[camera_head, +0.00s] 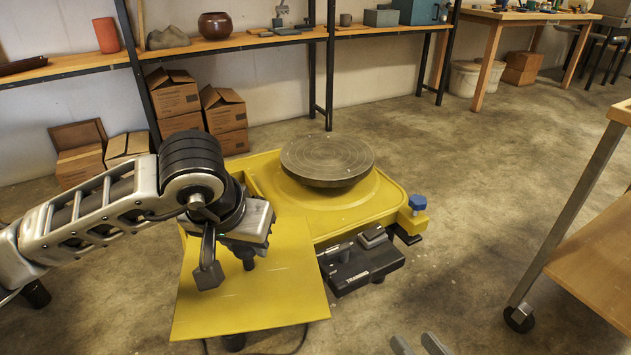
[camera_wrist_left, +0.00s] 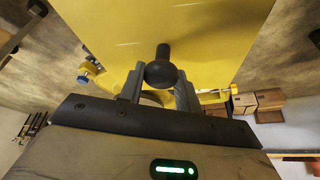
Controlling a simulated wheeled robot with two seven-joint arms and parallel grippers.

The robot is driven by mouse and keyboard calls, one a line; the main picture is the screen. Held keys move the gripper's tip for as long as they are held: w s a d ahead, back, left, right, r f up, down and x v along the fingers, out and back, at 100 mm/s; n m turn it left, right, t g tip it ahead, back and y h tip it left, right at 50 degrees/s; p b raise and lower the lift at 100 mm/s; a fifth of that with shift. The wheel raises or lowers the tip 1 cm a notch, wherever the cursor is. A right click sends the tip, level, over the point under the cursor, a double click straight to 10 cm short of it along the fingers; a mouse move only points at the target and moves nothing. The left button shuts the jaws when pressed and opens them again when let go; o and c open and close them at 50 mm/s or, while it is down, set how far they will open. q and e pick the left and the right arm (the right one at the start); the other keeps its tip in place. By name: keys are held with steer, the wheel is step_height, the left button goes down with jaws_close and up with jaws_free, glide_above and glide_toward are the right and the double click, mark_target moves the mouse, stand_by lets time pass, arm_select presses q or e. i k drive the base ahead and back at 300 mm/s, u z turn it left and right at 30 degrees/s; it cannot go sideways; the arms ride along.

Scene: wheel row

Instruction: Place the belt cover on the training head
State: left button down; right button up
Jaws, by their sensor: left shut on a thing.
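The belt cover (camera_head: 265,300) is a flat yellow panel with a black knob (camera_wrist_left: 161,72). My left gripper (camera_head: 245,258) is shut on that knob, with a finger on either side of it in the left wrist view (camera_wrist_left: 158,90). The panel lies over the near left part of the yellow wheel machine (camera_head: 390,195); whether it touches is unclear. The machine carries a round grey wheel head (camera_head: 328,158). A dark unit with a small label (camera_head: 352,277), perhaps the training head, shows right of the panel. My right gripper (camera_head: 418,345) shows only two separated fingertips at the bottom edge.
A blue knob (camera_head: 418,203) sits at the machine's right corner. Cardboard boxes (camera_head: 175,95) stand behind, below a shelf (camera_head: 230,44) with pots. A wheeled wooden table (camera_head: 595,265) stands at the right. The floor between is open. A cable lies near the panel's front edge.

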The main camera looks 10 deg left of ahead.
mark_target(339, 155)
steer(key=z, duration=1.4)
steer(key=i, duration=1.25)
steer(key=u, duration=0.8)
steer(key=i, duration=0.65)
steer(key=u, duration=0.6)
